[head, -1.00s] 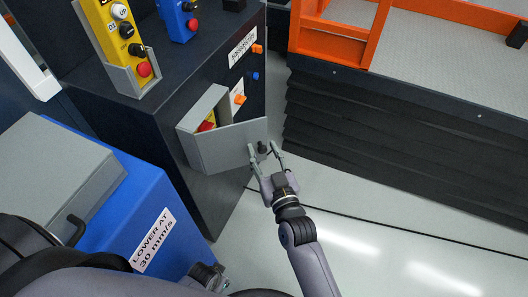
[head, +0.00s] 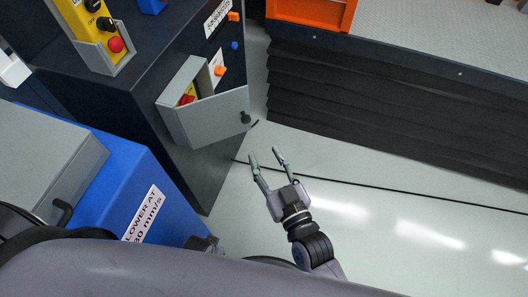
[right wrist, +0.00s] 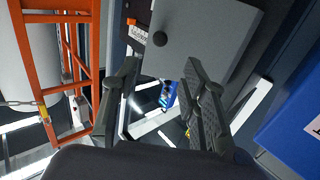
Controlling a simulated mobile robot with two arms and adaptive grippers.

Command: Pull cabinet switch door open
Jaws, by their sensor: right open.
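The grey switch door (head: 212,120) on the dark cabinet (head: 150,95) stands partly open, swung out from its grey box. A dark round knob (head: 245,118) sits near the door's free edge. Inside the box a yellow and red switch (head: 187,98) shows partly. My right gripper (head: 266,154) is open and empty, below and to the right of the knob, apart from it. In the right wrist view the door (right wrist: 205,35) and its knob (right wrist: 160,39) lie beyond my open fingers (right wrist: 165,72). My left gripper is not in view.
A blue unit (head: 130,190) with a grey top stands at the left. A yellow control box (head: 95,30) sits on the cabinet. A black bellows skirt (head: 390,100) under an orange-railed platform is at the right. The floor around my right gripper is clear.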

